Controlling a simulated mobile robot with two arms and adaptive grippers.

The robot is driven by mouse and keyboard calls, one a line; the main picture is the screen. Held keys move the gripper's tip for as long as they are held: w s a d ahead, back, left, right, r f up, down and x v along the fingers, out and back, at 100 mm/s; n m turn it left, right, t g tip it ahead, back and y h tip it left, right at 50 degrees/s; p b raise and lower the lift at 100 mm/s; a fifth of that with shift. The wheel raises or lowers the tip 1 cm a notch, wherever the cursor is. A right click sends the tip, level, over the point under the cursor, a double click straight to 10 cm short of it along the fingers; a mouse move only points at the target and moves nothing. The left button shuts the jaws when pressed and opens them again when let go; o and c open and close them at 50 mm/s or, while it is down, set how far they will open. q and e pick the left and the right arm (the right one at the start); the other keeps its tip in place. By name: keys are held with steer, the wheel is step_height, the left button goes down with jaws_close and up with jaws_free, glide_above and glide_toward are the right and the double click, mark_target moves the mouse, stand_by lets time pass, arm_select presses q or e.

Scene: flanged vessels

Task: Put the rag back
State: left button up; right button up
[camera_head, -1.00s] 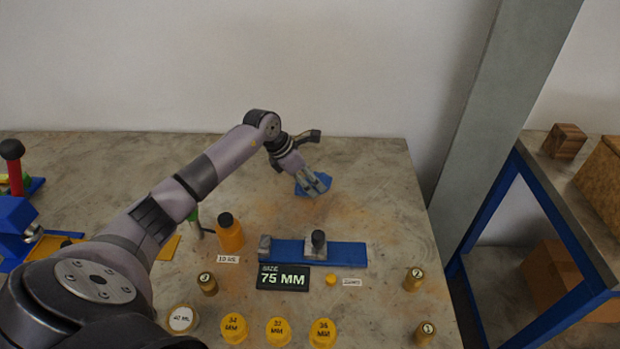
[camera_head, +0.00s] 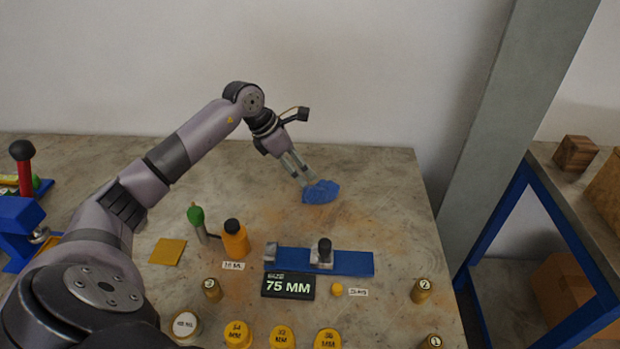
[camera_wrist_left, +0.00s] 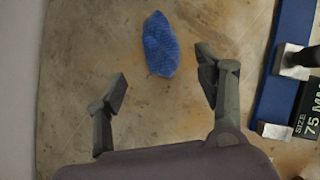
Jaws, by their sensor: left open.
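The blue rag (camera_head: 320,192) lies crumpled on the bench top towards the back right. My left gripper (camera_head: 304,178) is open just behind and to the left of the rag, above the bench. In the left wrist view the rag (camera_wrist_left: 160,44) lies beyond the two spread fingertips (camera_wrist_left: 162,68), with nothing between the fingers. My right gripper is not in view.
A blue sizing rail (camera_head: 345,262) with a "75 MM" display (camera_head: 288,285) stands in front of the rag. An orange bottle (camera_head: 235,240), a green-topped tool (camera_head: 197,220) and a yellow pad (camera_head: 167,251) are left of it. Yellow caps (camera_head: 282,337) line the front. Bare bench surrounds the rag.

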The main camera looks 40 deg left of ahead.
arm_select(q)
steer(key=v, duration=0.2)
steer(key=shift+s+r, duration=0.1)
steer(key=shift+r, duration=0.15)
steer(key=shift+r, duration=0.1)
